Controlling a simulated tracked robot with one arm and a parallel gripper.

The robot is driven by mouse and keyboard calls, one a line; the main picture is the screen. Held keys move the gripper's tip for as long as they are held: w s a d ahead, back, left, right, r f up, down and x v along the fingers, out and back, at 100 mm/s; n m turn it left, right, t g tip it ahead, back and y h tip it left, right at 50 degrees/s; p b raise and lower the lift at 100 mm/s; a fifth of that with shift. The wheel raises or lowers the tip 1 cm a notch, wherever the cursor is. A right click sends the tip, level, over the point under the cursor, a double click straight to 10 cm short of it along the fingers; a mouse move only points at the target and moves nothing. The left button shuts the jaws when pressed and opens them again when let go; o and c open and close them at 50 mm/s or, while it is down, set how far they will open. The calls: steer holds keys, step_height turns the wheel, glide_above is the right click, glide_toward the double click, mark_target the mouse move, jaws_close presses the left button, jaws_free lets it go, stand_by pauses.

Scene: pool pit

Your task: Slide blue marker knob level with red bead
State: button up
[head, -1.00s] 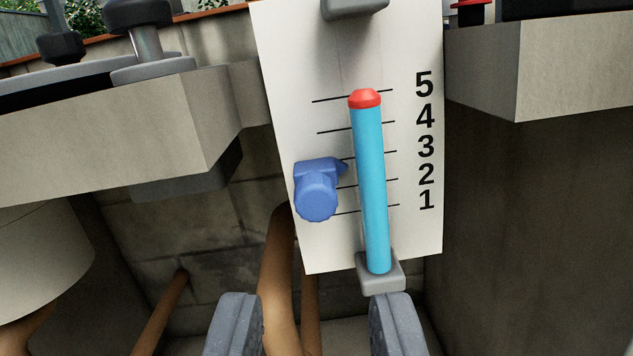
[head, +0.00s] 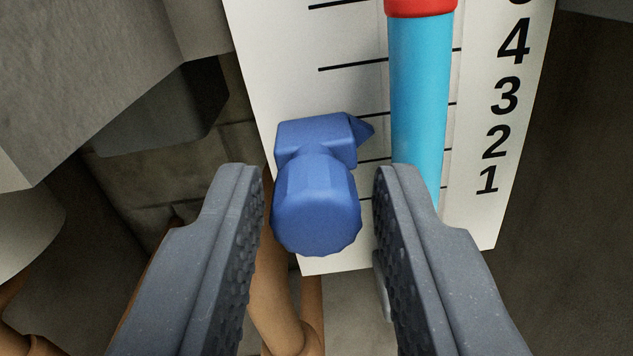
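The blue marker knob (head: 316,205) sits on the left side of the white scale board (head: 285,60). Its pointer tip points right, between the marks for 2 and 3. The red bead (head: 420,7) caps the light blue column (head: 420,90) at the top edge of the view, above the 4 mark and higher than the knob. My gripper (head: 316,190) is open, with one grey finger on each side of the knob. A gap shows between the knob and each fingertip. The right finger hides the lower part of the column.
A concrete block (head: 80,75) fills the upper left, with a dark box (head: 170,110) under it. A brown pipe (head: 275,305) runs below the knob, behind the fingers. A dark wall (head: 575,150) stands at the right.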

mark_target(275, 72)
steer(key=shift+w, duration=0.1)
steer(key=shift+c, duration=0.3)
jaws_close()
step_height(275, 72, up, 4)
steer(key=shift+r+p, duration=0.15)
steer(key=shift+p, duration=0.55)
steer(key=shift+o, duration=0.3)
jaws_free()
steer(key=s+p, duration=0.2)
steer(key=s, duration=1.1)
steer(key=shift+s+a, duration=0.25)
steer(key=shift+s, duration=0.15)
